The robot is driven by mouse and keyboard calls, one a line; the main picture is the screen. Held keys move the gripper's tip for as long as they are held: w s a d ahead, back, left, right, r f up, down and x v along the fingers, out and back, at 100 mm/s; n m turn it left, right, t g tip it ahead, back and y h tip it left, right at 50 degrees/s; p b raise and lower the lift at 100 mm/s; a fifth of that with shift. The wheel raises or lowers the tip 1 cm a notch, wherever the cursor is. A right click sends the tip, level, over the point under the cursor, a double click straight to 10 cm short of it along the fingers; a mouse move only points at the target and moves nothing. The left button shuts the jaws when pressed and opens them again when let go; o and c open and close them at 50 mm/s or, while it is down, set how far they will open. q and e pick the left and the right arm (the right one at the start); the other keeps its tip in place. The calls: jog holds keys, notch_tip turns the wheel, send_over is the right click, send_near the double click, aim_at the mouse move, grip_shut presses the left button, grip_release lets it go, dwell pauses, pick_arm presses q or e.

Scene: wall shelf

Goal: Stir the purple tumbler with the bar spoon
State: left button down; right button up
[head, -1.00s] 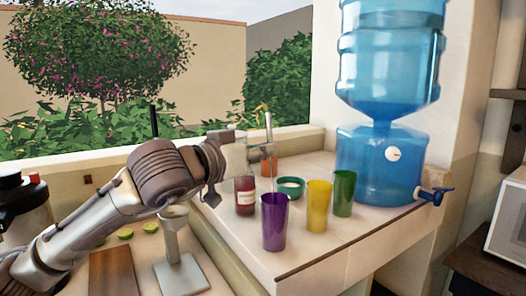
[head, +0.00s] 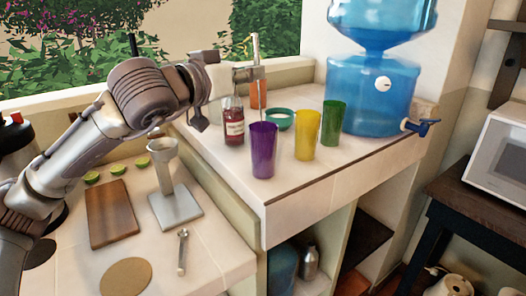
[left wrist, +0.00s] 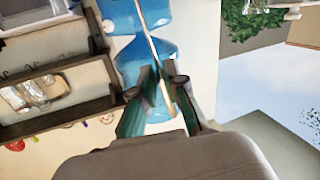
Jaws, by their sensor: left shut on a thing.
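The purple tumbler (head: 263,152) stands upright near the front edge of the raised tiled counter, left of a yellow and a green tumbler. My left gripper (head: 258,73) is shut on the bar spoon (head: 255,46), a thin pale rod held roughly upright. The gripper is above and slightly behind the tumbler in the head view. The spoon's lower end is hard to make out near the tumbler's rim, so I cannot tell whether it is inside. In the left wrist view, the rod (left wrist: 150,38) runs between the fingertips (left wrist: 163,82). My right gripper is not in view.
A yellow tumbler (head: 307,135), green tumbler (head: 333,123), teal bowl (head: 279,120), red bottle (head: 233,125) and orange tumbler (head: 258,95) stand close by. A blue water dispenser (head: 372,95) is behind right. A cutting board (head: 112,213) lies on the lower counter.

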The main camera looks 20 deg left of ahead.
pick_arm(q)
notch_tip(320, 180, up, 7)
jog(key=p, duration=0.4)
jog(key=shift+w+a+p, duration=0.2)
jog(key=shift+a+p, duration=0.1)
jog(key=shift+p, duration=0.05)
dwell(0.7)
notch_tip(320, 180, up, 5)
jog(key=p, duration=0.3)
jog(key=shift+p, duration=0.3)
dwell(0.5)
